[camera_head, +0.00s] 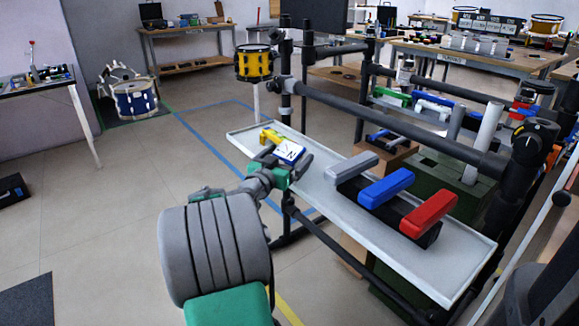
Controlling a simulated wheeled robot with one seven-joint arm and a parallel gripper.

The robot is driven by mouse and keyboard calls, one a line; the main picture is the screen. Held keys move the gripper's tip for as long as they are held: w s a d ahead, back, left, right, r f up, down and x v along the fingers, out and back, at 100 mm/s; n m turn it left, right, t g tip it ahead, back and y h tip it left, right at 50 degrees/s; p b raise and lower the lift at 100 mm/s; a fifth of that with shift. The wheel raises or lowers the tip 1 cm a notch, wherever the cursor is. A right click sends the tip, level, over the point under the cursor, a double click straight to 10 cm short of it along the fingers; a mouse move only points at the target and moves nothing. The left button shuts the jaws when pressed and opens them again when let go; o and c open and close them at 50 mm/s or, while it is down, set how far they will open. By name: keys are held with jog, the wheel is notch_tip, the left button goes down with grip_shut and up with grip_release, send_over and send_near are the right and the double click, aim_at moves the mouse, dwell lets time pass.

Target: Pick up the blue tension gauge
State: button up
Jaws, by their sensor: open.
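The blue tension gauge (289,152), with a white face, lies near the left end of the long grey tray (390,237). My gripper (290,164) reaches in from the lower left. Its jaws are open, with a dark finger on each side of the gauge. I cannot tell whether the fingers touch it. The gripper's body hides the gauge's near side.
A yellow object (269,136) lies just behind the gauge. Grey (351,166), blue (386,187) and red (429,213) bars rest on a dark base farther right. A black pipe rack (390,122) rises behind the tray.

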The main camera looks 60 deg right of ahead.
jog(key=shift+c, duration=0.2)
jog(key=c, duration=2)
jog(key=shift+r, duration=0.1)
